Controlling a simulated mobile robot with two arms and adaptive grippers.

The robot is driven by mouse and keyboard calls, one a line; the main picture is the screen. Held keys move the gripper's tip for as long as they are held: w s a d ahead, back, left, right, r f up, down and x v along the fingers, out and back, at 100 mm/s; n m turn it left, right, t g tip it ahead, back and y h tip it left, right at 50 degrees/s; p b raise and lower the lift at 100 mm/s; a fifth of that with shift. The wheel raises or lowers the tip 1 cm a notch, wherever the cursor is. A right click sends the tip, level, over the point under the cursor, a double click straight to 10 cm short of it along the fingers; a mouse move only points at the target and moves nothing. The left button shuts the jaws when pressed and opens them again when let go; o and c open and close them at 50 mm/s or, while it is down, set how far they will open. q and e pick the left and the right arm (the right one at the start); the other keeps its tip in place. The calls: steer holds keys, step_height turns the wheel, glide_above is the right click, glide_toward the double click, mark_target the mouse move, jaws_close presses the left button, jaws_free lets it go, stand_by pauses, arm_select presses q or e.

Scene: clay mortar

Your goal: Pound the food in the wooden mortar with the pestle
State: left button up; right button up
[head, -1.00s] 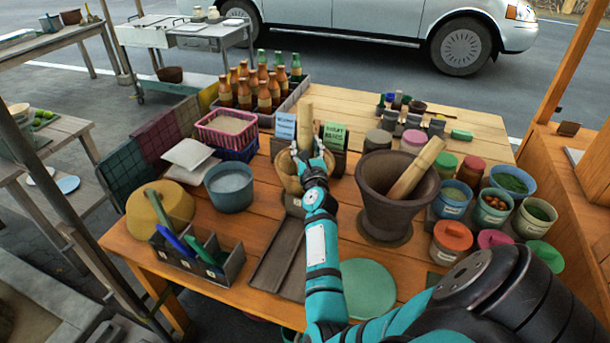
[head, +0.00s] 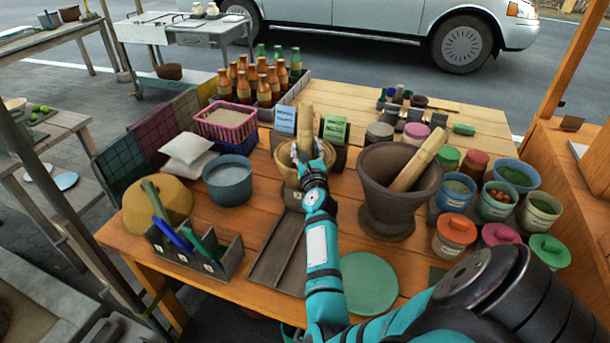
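The wooden mortar (head: 283,172) is a light brown bowl near the middle of the table, partly hidden by my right gripper. A pale wooden pestle (head: 305,120) stands nearly upright at it, its lower end hidden. My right gripper (head: 309,154) is at the mortar's mouth, with its fingers around or against the pestle's lower part; I cannot tell whether they are closed on it. The food inside is hidden. To the right stands a larger dark clay mortar (head: 392,210) with another pestle (head: 417,164) leaning in it. My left gripper is not in view.
A dark tray (head: 277,255) lies before the wooden mortar, beside a green round plate (head: 368,284). A blue-grey pot (head: 229,184) stands left. Green (head: 336,128) and blue (head: 285,119) cards stand behind. Pots and jars crowd the right, including an orange-lidded jar (head: 456,232).

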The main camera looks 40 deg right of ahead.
steer(key=o, duration=0.5)
steer(key=shift+s+a+f, duration=0.1)
